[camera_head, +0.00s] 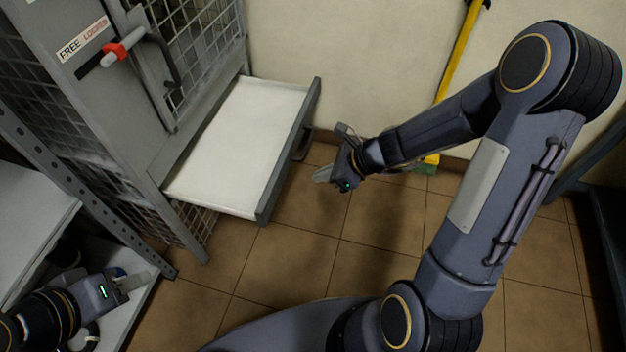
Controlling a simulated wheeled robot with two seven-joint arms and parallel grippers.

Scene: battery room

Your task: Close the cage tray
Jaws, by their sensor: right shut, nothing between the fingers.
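The cage tray (238,135) is a white-bottomed drawer with a grey front panel (288,150). It is pulled well out of the grey mesh cage (130,120) at the upper left. A dark handle (304,143) sits on the outer face of the front panel. My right gripper (322,174) is shut and empty, a little to the right of the panel and handle, with a visible gap to them. My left gripper (136,281) is low at the left, beside the shelf and away from the tray; its finger opening is not clear.
A red latch lever (122,48) and a "FREE LOCKED" label (83,39) are on the cage door. A white shelf (30,215) stands at the lower left. A yellow pole (455,55) leans on the back wall. The tiled floor (290,265) in front of the tray is clear.

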